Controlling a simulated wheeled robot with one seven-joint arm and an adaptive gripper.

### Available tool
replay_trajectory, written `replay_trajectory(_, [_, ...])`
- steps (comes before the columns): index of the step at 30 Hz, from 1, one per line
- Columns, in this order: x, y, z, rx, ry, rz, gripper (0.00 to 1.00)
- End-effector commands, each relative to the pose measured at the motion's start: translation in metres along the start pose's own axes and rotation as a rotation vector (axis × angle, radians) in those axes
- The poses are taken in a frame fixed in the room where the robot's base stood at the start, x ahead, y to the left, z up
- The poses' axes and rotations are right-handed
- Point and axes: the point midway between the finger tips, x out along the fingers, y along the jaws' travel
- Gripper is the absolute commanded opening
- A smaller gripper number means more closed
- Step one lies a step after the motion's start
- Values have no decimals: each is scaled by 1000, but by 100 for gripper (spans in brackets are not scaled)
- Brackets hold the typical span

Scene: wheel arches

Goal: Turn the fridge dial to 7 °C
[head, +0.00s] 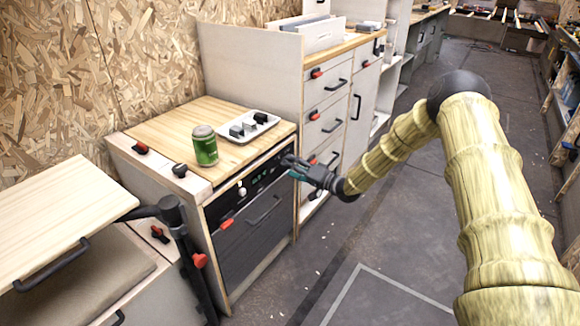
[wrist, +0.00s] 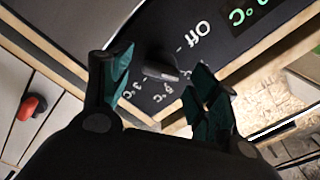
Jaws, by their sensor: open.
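The fridge dial (wrist: 160,70) is a dark knob with a grey raised bar on a black panel, seen in the wrist view. White marks around it read "Off" and some low °C values, partly blurred and partly hidden by a finger. I cannot tell which mark the dial points to. My gripper (wrist: 163,77) is open, with one teal-padded finger to each side of the dial; contact cannot be told. In the head view my gripper (head: 291,167) is at the right end of the fridge's control panel (head: 250,187) and hides the dial.
A green digital °C display (wrist: 247,14) is beside the dial. The fridge door (head: 252,235) has a dark handle and red latch. A green can (head: 204,147) and white tray (head: 262,131) stand on the wooden top above. The floor (head: 340,240) is open at right.

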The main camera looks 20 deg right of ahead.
Motion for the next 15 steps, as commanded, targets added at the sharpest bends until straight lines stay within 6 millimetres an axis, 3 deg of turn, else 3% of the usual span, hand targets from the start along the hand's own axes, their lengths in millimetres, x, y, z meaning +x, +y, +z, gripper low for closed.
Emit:
replay_trajectory(9, [-59, 0, 0, 2, 2, 1, 61])
replay_trajectory(15, [-88, 0, 0, 2, 2, 0, 61])
